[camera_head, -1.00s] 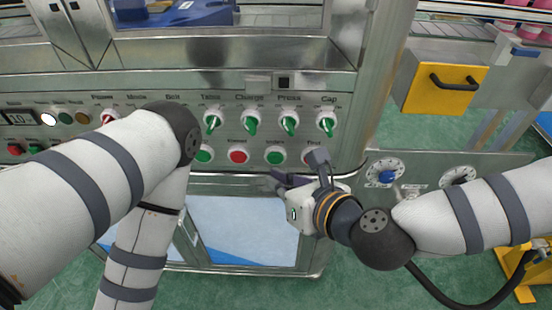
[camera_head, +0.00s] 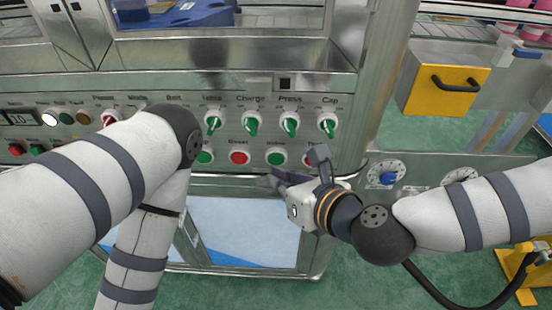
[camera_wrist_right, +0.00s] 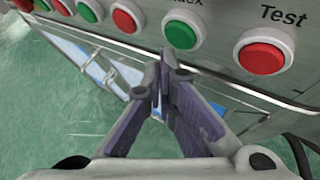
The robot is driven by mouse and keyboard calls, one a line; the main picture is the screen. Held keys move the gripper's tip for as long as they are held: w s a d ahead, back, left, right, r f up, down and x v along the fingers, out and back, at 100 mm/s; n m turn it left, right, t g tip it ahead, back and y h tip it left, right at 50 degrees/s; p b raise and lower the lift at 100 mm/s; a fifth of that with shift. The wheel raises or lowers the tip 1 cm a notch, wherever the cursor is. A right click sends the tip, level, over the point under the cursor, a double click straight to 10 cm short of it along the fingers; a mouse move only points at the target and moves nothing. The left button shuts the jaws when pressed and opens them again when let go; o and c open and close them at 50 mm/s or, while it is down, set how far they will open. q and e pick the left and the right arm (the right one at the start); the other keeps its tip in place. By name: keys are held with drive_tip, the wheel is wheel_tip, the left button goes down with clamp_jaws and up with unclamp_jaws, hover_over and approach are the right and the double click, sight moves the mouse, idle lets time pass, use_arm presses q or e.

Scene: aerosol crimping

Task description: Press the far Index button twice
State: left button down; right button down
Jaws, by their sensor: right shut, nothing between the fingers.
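The Index button (camera_head: 276,157) is a round green button in a white ring on the lower row of the metal control panel. In the right wrist view the Index button (camera_wrist_right: 181,31) shows just beyond my fingertips, with its label partly cut off. My right gripper (camera_head: 273,181) is shut and empty, just below the Index button in the head view. In the wrist view its closed fingertips (camera_wrist_right: 165,62) point toward the button's lower left edge, and I cannot tell whether they touch it. My left arm crosses in front of the panel, but its gripper is out of frame.
A red Reset button (camera_head: 239,158) is left of Index. The Test button (camera_wrist_right: 263,51) is close on its right. Green switches (camera_head: 251,124) line the row above. Open floor shows below the panel.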

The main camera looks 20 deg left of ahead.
drive_tip(key=shift+w, duration=0.1)
idle(0.5)
drive_tip(key=shift+w+a, duration=0.1)
drive_tip(key=shift+w, duration=0.2)
use_arm(q)
drive_tip(key=shift+s+f, duration=0.1)
use_arm(e)
drive_tip(key=shift+w+a, duration=0.1)
drive_tip(key=shift+w, duration=0.3)
idle(0.4)
use_arm(q)
drive_tip(key=shift+w+r, duration=0.2)
use_arm(e)
drive_tip(key=shift+s+d, duration=0.2)
drive_tip(key=shift+s, duration=0.6)
use_arm(q)
drive_tip(key=shift+w+r+p, duration=0.55)
drive_tip(key=shift+r+p, duration=0.05)
drive_tip(key=shift+p, duration=0.05)
use_arm(e)
drive_tip(key=shift+s+d, duration=0.25)
drive_tip(key=shift+s, duration=0.55)
drive_tip(key=shift+s+d, duration=0.2)
drive_tip(key=shift+s, duration=0.6)
drive_tip(key=shift+s+d, duration=0.25)
drive_tip(key=shift+s, duration=0.55)
